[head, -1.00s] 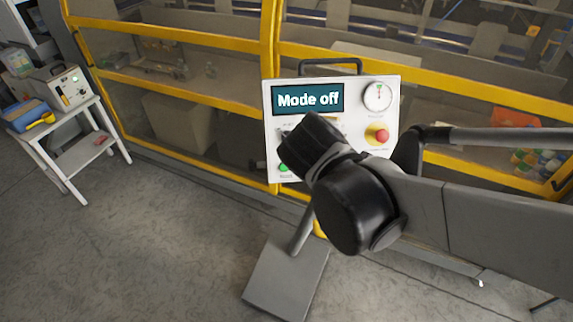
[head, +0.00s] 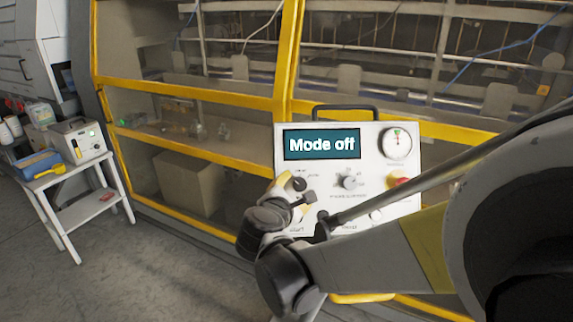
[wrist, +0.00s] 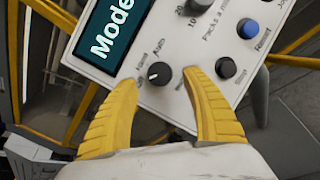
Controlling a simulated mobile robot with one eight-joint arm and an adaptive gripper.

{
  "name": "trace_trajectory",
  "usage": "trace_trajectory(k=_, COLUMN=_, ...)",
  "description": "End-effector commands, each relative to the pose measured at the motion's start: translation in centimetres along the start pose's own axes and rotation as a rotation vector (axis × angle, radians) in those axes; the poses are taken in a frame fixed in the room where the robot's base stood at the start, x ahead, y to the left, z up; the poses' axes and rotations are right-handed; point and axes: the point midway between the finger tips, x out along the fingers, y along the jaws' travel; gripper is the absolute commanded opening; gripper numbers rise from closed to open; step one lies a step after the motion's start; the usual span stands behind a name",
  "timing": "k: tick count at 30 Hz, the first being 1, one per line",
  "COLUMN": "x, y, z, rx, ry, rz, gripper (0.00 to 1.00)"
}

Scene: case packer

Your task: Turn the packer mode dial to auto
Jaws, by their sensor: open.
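The packer's white control panel (head: 330,168) shows "Mode off" on its screen (head: 321,144). The mode dial (wrist: 160,73) is a small black knob with labels off, hand and auto around it; its white mark points to the lower left, towards off. In the head view the dial (head: 298,184) shows at the panel's left, just beside the fingers. My gripper (wrist: 162,76) is open, with one yellow finger on each side of the dial. I cannot tell whether the fingers touch the panel or the knob.
A larger grey knob (head: 348,183) sits right of the dial. A blue reset button (wrist: 248,28) and a dark stop button (wrist: 225,68) are near the right finger. A red button (head: 398,182) and a gauge (head: 397,142) are at the panel's right. A white side table (head: 75,190) stands left.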

Motion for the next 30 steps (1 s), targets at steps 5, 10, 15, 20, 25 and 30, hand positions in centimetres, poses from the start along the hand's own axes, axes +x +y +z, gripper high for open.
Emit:
trace_trajectory(k=5, x=2.0, y=0.0, z=0.0, rx=0.001, ry=0.0, rz=-0.001, gripper=0.56)
trace_trajectory(k=10, x=2.6, y=-0.1, z=0.0, rx=0.001, ry=0.0, rz=-0.001, gripper=0.56)
trace_trajectory(k=15, x=2.5, y=0.0, z=0.0, rx=0.001, ry=0.001, rz=-0.001, gripper=0.56)
trace_trajectory(k=20, x=2.5, y=0.0, z=0.0, rx=0.001, ry=0.001, rz=-0.001, gripper=0.12)
trace_trajectory(k=25, x=2.5, y=0.0, z=0.0, rx=0.001, ry=0.001, rz=-0.001, gripper=0.02)
trace_trajectory(k=30, x=2.5, y=0.0, z=0.0, rx=0.004, ry=0.001, rz=-0.002, gripper=0.02)
